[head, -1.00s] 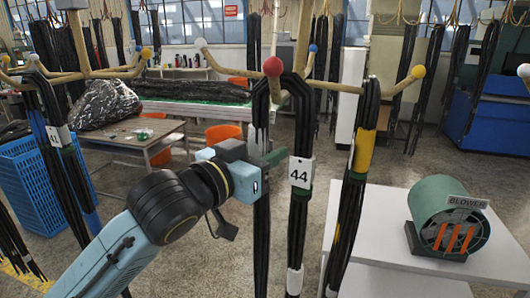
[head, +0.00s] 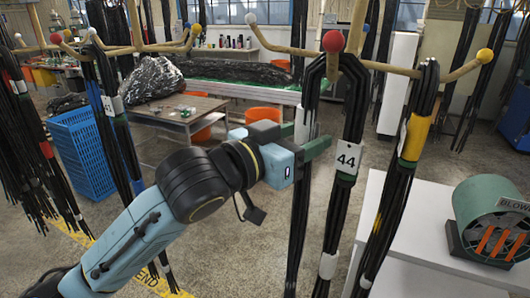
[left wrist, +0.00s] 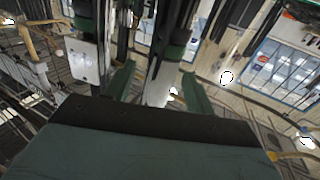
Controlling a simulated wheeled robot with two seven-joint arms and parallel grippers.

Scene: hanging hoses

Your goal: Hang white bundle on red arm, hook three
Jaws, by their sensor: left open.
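The red-tipped arm (head: 333,41) carries black hose bundles in the middle of the head view. A black bundle with a white band (head: 304,128) hangs below it on the left, and the white-banded part also shows in the left wrist view (left wrist: 165,72). A bundle with a white "44" tag (head: 347,158) hangs just right of it. My left gripper (head: 307,142) is open at the white band, with its green fingers on either side of it. Whether they touch it cannot be told. My right gripper is not in view.
A bundle with a yellow band (head: 415,137) hangs to the right. A white table with a green blower (head: 490,222) stands at the lower right. A blue crate (head: 83,150) and a wooden table (head: 180,117) are at the left. More bundles hang at the far left.

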